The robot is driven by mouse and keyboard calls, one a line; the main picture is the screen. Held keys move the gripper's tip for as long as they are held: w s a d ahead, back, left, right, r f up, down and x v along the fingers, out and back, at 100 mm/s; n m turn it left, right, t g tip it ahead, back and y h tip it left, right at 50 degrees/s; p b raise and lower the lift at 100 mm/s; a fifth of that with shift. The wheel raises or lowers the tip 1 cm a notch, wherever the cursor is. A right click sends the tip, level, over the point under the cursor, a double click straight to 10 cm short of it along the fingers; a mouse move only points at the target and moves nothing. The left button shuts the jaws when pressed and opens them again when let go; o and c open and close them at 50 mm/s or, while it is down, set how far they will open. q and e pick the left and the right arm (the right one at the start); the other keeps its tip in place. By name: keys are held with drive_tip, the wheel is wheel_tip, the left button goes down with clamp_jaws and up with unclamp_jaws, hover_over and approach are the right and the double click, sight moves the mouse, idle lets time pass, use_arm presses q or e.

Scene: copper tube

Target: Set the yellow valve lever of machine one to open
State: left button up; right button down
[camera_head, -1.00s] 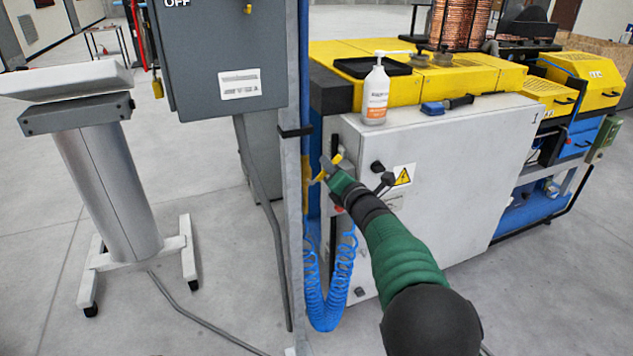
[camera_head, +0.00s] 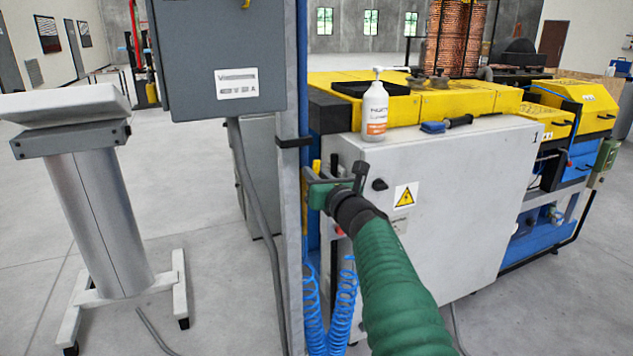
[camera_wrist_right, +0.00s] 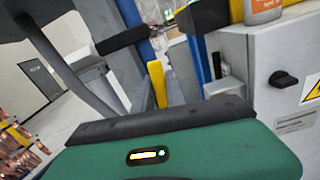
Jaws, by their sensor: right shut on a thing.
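The yellow valve lever shows in the right wrist view (camera_wrist_right: 157,84) as an upright bar between my gripper's fingers. In the head view only small yellow bits (camera_head: 316,168) show around the fingers, beside the grey post. My right gripper (camera_head: 322,184) is shut on the lever, at the left edge of machine one's white cabinet (camera_head: 455,205). The fingers hide most of the lever and the valve body, so its exact setting cannot be read. My left gripper is not in view.
Coiled blue hose (camera_head: 340,310) hangs below. A grey pedestal (camera_head: 98,200) stands left.

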drive_tip(key=shift+a+f, duration=0.1)
drive_tip(key=shift+f, duration=0.2)
drive_tip(key=c, duration=1.4)
unclamp_jaws()
drive_tip(key=shift+w, duration=0.1)
drive_tip(key=shift+o, duration=0.2)
drive_tip(key=shift+r, duration=0.15)
